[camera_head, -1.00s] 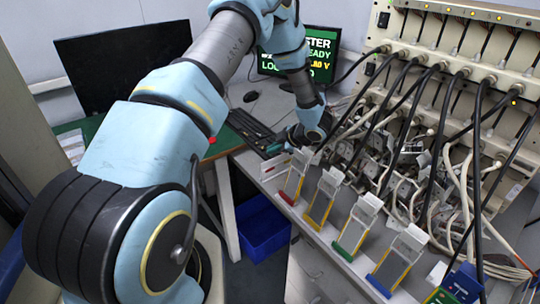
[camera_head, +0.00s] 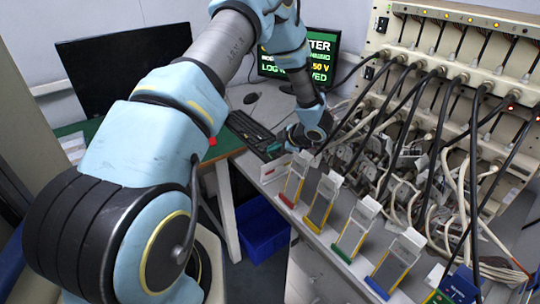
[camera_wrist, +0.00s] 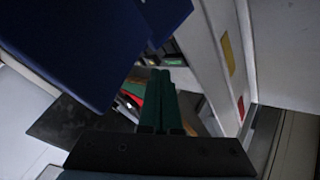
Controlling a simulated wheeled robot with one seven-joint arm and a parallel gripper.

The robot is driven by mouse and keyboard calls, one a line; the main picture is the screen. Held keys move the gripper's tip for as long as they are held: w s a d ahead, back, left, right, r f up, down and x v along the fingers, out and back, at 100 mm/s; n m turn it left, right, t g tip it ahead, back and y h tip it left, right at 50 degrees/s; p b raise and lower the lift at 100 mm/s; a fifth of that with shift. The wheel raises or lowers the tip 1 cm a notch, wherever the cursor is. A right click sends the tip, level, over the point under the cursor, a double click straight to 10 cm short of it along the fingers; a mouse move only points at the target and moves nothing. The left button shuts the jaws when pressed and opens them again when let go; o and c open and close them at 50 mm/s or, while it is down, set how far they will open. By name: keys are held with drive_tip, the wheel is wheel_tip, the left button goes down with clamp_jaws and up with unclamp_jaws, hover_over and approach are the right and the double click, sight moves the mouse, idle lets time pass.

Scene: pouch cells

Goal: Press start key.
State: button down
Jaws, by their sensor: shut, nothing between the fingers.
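My gripper (camera_head: 275,147) is at the far end of the arm, low over the bench beside the right end of the black keyboard (camera_head: 245,127). In the wrist view its two green fingers (camera_wrist: 159,95) lie closed together with nothing between them. I cannot make out the start key, nor whether the fingertips touch anything. The monitor (camera_head: 300,57) behind the arm shows green and yellow text, partly hidden by the arm. It includes a reading ending in "50 V" and a line that seems to read "LOG SAVED".
Several pouch cells (camera_head: 321,200) stand in coloured holders along the bench's front edge. The cabled tester rack (camera_head: 450,60) is at right. A blue bin (camera_head: 262,232) is below the bench. A dark monitor (camera_head: 120,70) and a mouse (camera_head: 251,98) are at left.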

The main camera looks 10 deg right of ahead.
drive_tip(key=shift+r, duration=0.1)
drive_tip(key=shift+r+p, duration=1.95)
drive_tip(key=shift+r, duration=0.5)
drive_tip(key=shift+w, duration=0.1)
drive_tip(key=w+r+m+t+h, duration=0.1)
drive_tip(key=w+r+m+h, duration=0.25)
drive_tip(key=r, duration=0.25)
wheel_tip(320, 180, up, 8)
drive_tip(key=m+h, duration=0.4)
drive_tip(key=m, duration=0.2)
hover_over(273, 157)
drive_tip(key=a, duration=0.5)
drive_tip(key=s+a+r+m+g+y, duration=0.1)
drive_tip(key=s+a+r+m+g, duration=0.1)
drive_tip(key=s+a, duration=0.6)
drive_tip(key=s+a+r+m+g, duration=0.3)
drive_tip(key=s+a+m, duration=0.3)
drive_tip(key=s, duration=0.8)
drive_tip(key=a+g, duration=0.1)
drive_tip(key=a, duration=0.2)
drive_tip(key=shift+g+y+b, duration=0.3)
drive_tip(key=shift+g+y, duration=0.05)
drive_tip(key=shift+g, duration=0.05)
drive_tip(key=shift+w, duration=0.1)
